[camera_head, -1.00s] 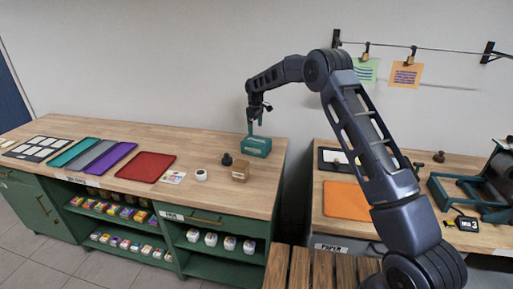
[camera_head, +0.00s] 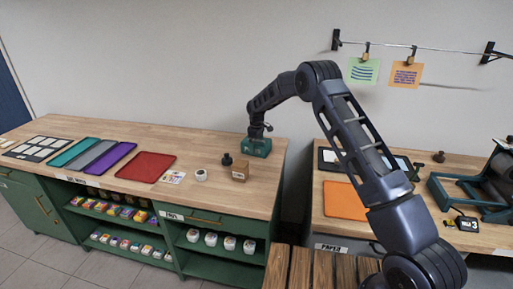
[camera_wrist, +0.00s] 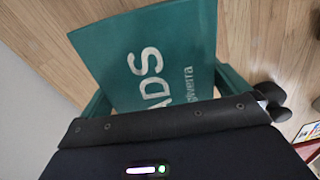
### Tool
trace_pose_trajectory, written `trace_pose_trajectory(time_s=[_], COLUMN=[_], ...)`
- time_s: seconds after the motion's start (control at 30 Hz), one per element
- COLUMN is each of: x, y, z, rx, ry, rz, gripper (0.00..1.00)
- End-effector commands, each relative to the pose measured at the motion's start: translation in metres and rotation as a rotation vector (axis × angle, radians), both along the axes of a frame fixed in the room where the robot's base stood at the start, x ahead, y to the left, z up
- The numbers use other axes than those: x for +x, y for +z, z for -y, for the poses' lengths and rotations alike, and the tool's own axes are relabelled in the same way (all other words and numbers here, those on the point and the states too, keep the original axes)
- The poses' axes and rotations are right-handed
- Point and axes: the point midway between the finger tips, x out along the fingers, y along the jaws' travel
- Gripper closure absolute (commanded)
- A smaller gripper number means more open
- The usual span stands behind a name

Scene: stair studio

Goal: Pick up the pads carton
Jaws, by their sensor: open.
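The pads carton (camera_head: 261,151) is a dark teal box at the back right of the left wooden counter. In the wrist view its teal face (camera_wrist: 165,35) with white lettering "ADS" fills the middle. My gripper (camera_head: 256,137) is down at the carton from above and open. In the wrist view a green finger shows at each side of the carton, with the box between them. Whether the fingers touch its sides I cannot tell. The fingertips are partly hidden by the carton and the gripper body.
A small brown box (camera_head: 240,171), a white roll (camera_head: 201,175) and a dark knobbed item (camera_head: 227,159) stand just in front. A red tray (camera_head: 152,166) lies further left. The wall is close behind. A gap separates this counter from the right table (camera_head: 440,217).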

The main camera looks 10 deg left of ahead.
Motion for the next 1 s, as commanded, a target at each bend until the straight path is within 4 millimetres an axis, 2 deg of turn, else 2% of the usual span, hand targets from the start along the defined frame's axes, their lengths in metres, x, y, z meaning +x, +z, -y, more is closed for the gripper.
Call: trace_pose_trajectory(time_s=[0.23, 0.4, 0.43, 0.77, 0.87, 1.0], x=[0.0, 0.0, 0.0, 0.001, 0.001, 0.001], y=[-0.001, -0.001, -0.001, 0.006, 0.018, 0.046], z=[0.0, 0.0, 0.0, 0.0, 0.0, 0.0], rx=[0.001, 0.001, 0.001, 0.002, 0.002, 0.004], ry=[0.0, 0.0, 0.0, 0.0, 0.0, 0.0], rz=[0.001, 0.0, 0.001, 0.001, 0.001, 0.003], gripper=[0.02, 0.35, 0.38, 0.38, 0.38, 0.38])
